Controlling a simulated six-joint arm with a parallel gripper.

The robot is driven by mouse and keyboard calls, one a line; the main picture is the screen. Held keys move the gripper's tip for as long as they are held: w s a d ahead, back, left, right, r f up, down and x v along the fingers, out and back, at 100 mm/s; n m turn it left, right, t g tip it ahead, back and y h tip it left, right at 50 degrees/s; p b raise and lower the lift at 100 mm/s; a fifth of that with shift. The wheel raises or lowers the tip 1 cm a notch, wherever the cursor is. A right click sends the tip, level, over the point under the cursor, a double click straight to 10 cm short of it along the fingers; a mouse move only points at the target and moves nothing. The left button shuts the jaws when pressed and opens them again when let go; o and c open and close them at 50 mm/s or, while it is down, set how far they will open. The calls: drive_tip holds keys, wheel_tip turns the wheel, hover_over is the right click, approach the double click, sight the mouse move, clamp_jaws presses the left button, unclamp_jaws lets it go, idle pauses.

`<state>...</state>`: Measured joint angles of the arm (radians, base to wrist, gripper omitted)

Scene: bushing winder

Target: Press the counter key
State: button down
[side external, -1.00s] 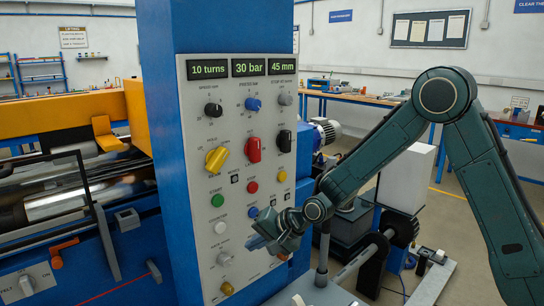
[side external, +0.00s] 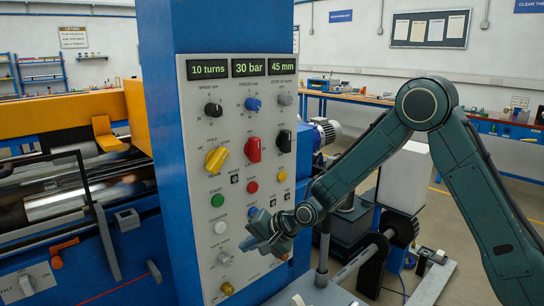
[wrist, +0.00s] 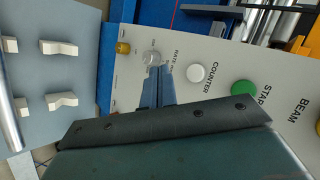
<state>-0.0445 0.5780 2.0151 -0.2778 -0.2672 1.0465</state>
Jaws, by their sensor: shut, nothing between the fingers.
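The counter key is a round white button (side external: 220,227) low on the left side of the grey control panel (side external: 197,130). It also shows in the wrist view (wrist: 196,72), beside the COUNTER label. My gripper (side external: 243,243) is shut and empty, in front of the lower panel, to the right of and slightly below the key. In the wrist view its closed blue fingers (wrist: 154,82) point at the panel, left of the key and close to a pale knob. The fingers look apart from the key; whether they touch the panel I cannot tell.
The green start button (side external: 217,200) sits above the key. The pale knob (side external: 225,258) and a brass knob (side external: 227,289) sit below it. Off-white blocks (wrist: 60,48) stand on a grey surface in the wrist view.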

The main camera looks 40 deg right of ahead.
approach(220, 233)
drive_tip(key=shift+w+a+f, duration=0.3)
drive_tip(key=shift+w+f, duration=0.15)
drive_tip(key=shift+f, duration=0.25)
drive_tip(key=shift+w+a+f, duration=0.3)
drive_tip(key=shift+w+f, duration=0.15)
drive_tip(key=shift+f, duration=0.3)
drive_tip(key=shift+w+a+f, duration=0.25)
drive_tip(key=shift+w+f, duration=0.15)
drive_tip(key=shift+f, duration=0.3)
drive_tip(key=shift+w, duration=0.85)
idle(1.7)
drive_tip(key=shift+s, duration=0.85)
drive_tip(key=shift+s, duration=0.1)
drive_tip(key=shift+s, duration=2.4)
